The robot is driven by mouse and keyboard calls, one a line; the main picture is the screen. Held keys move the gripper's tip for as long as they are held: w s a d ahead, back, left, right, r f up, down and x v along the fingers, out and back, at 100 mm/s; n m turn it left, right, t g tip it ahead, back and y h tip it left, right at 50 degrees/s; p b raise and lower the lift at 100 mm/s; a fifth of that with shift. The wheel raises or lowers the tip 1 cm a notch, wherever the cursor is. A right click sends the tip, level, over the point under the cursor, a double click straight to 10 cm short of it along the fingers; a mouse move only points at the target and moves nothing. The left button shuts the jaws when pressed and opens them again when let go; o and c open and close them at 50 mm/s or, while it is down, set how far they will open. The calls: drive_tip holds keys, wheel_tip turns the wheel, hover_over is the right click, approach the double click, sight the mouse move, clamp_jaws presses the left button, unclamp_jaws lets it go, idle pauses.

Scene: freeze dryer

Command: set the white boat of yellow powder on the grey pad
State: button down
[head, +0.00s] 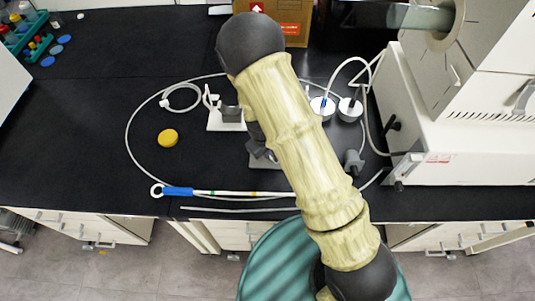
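I cannot make out a white boat of yellow powder. A round yellow piece (168,138) lies on the black bench, but I cannot tell that it is powder and no white boat shows around it. I cannot pick out the grey pad for certain. My own arm crosses the middle of the head view and hides part of the bench. I cannot make out my gripper or its fingertips. Dark grey parts show beside the arm's left edge, too covered to identify.
A white-based fixture (225,124) stands left of my arm. A thin tube (128,120) loops over the bench. A blue-handled rod (178,191) lies near the front edge. White equipment (455,150) fills the right. A cardboard box (290,28) stands behind. The left bench is mostly clear.

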drive_tip(key=shift+f, duration=1.1)
drive_tip(key=shift+f, duration=0.2)
drive_tip(key=c, duration=1.7)
unclamp_jaws()
drive_tip(key=shift+r, duration=0.1)
drive_tip(key=r, duration=0.4)
drive_tip(key=r+b, duration=0.1)
drive_tip(key=r, duration=0.3)
drive_tip(key=s+a+r, duration=0.1)
drive_tip(key=r, duration=0.3)
drive_tip(key=shift+s+a+b, duration=0.1)
drive_tip(key=shift+b, duration=0.2)
